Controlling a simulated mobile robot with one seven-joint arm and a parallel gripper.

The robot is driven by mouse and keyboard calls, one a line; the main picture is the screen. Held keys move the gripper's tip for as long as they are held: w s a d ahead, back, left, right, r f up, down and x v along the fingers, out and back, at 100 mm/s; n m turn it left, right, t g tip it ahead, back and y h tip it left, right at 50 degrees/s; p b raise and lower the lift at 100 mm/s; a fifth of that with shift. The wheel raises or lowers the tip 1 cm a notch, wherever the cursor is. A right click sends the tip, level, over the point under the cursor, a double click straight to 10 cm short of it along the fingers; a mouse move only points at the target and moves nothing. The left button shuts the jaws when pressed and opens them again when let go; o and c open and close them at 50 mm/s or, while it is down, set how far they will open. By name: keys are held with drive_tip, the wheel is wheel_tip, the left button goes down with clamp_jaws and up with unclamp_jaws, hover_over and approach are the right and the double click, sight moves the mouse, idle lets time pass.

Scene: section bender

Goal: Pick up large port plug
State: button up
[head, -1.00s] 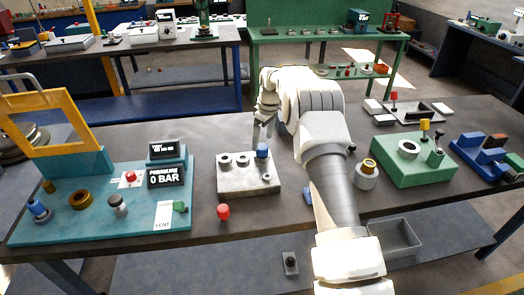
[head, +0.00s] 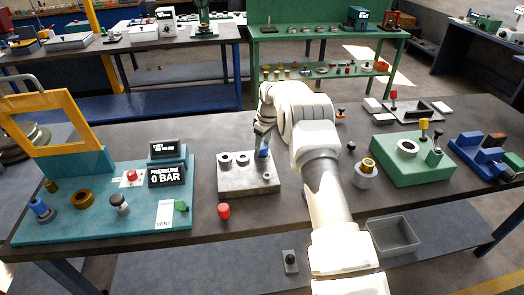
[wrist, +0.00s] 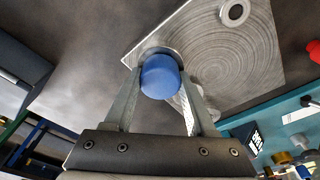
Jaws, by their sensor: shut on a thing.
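The large port plug is most likely the blue-capped plug (wrist: 160,77), which stands at the edge of a grey metal block in the wrist view. My gripper (wrist: 160,92) is shut on it, with one finger on each side of the blue cap. In the head view my gripper (head: 263,150) points down over the back right part of the grey block (head: 235,184), and the blue plug (head: 263,154) shows between the fingers. Its lower end is hidden, so I cannot tell whether it is still seated in the block.
A red-capped plug (head: 224,211) stands in front of the block. A teal test panel (head: 110,240) with a display and yellow guard frame (head: 45,122) is at left. A green fixture (head: 410,170) and a grey cylinder with a brass ring (head: 365,176) are at right.

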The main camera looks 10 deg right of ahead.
drive_tip(key=c, duration=0.4)
drive_tip(key=shift+r, duration=0.1)
drive_tip(key=shift+r, duration=0.5)
wheel_tip(320, 180, up, 3)
drive_tip(key=shift+b, duration=0.55)
drive_tip(key=s+d+r, duration=0.2)
drive_tip(key=d, duration=0.1)
drive_tip(key=s+d+r+b, duration=0.1)
drive_tip(key=s+d+r, duration=0.1)
drive_tip(key=d, duration=0.1)
drive_tip(key=s+d+r+b, duration=0.1)
drive_tip(key=s+d+r, duration=0.1)
drive_tip(key=d+r, duration=0.1)
drive_tip(key=shift+s+d, duration=0.15)
drive_tip(key=shift+d, duration=0.25)
